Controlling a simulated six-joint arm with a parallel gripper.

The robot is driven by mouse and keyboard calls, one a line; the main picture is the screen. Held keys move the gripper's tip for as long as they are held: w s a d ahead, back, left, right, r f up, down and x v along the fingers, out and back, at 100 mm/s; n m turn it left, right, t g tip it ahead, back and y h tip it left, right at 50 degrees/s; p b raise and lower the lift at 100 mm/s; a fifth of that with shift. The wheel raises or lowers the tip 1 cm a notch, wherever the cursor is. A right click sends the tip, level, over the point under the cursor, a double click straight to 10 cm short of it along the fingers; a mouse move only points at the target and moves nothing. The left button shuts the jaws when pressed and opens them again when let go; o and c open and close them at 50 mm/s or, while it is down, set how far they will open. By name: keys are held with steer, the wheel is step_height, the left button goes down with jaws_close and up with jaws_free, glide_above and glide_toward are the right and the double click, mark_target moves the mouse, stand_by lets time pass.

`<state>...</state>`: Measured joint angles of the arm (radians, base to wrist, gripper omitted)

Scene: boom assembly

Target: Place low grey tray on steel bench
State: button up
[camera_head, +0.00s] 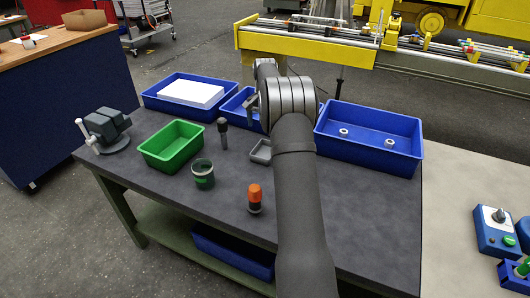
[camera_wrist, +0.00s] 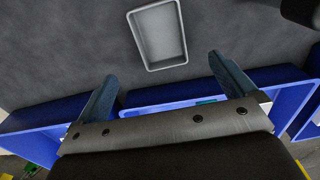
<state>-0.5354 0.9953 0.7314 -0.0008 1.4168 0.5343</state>
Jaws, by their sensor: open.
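The low grey tray (camera_head: 259,152) lies on the dark grey bench top (camera_head: 230,180), partly hidden by my arm in the head view. In the head view my gripper is mostly hidden behind my wrist.
Blue bins (camera_head: 370,137) stand along the bench's back edge, one holding two pale rings. A green bin (camera_head: 172,146), a vise (camera_head: 108,131), a dark green cup (camera_head: 203,175), a dark upright tool (camera_head: 223,133) and an orange-topped item (camera_head: 254,198) stand left. The front left bench is clear.

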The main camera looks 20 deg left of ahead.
steer(key=s+d+f+n+t+h, duration=0.1)
steer(key=n, duration=0.1)
steer(key=s+d+f+n+t+h, duration=0.1)
steer(key=n+h, duration=0.1)
steer(key=s+d+f+n+h, duration=0.1)
steer(key=s+d+f+n, duration=0.1)
steer(key=shift+n+t+h, duration=0.3)
steer(key=shift+t, duration=0.1)
steer(key=s+a+n+t+y, duration=0.1)
steer(key=s+n+t, duration=0.2)
steer(key=n, duration=0.6)
steer(key=s+a+f+n+t+y, duration=0.1)
steer(key=s+n+t, duration=0.3)
steer(key=n, duration=0.6)
steer(key=s+a+n+t+y, duration=0.2)
steer(key=s+n, duration=0.4)
steer(key=n, duration=0.4)
steer(key=shift+s+f+t+y, duration=0.3)
steer(key=shift+f+t, duration=0.1)
steer(key=shift+t, duration=0.5)
steer(key=shift+w+f, duration=0.15)
steer(key=shift+w, duration=0.05)
steer(key=x, duration=1.6)
steer(key=shift+w+f, duration=0.3)
steer(key=shift+w, duration=0.05)
steer(key=c, duration=1.1)
steer(key=shift+c, duration=0.2)
